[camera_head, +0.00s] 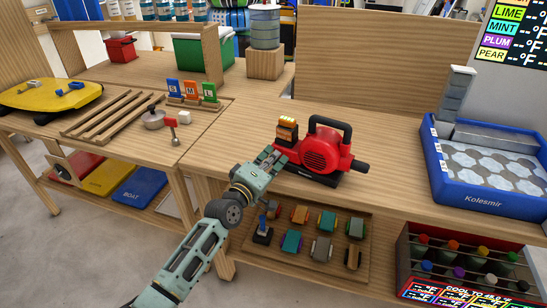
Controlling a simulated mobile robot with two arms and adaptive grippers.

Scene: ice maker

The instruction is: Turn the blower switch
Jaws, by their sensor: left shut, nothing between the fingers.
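The red blower (326,152) with a black handle and base stands on the wooden bench, its black nozzle pointing right. A small stack with an orange top (287,124) is at the blower's left end, and I cannot tell whether it is part of the blower. No switch can be made out clearly. My left gripper (271,155) is shut and empty just left of the blower's lower left end, below the stack. I cannot tell whether it touches the blower. My right gripper is not in view.
A blue tray (489,204) with hexagonal tiles stands at the right. A shelf of small coloured items (304,235) is below the bench edge. A pot (153,118), wooden rails (110,110) and a yellow scale (50,96) stand left. Bench right of the blower is clear.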

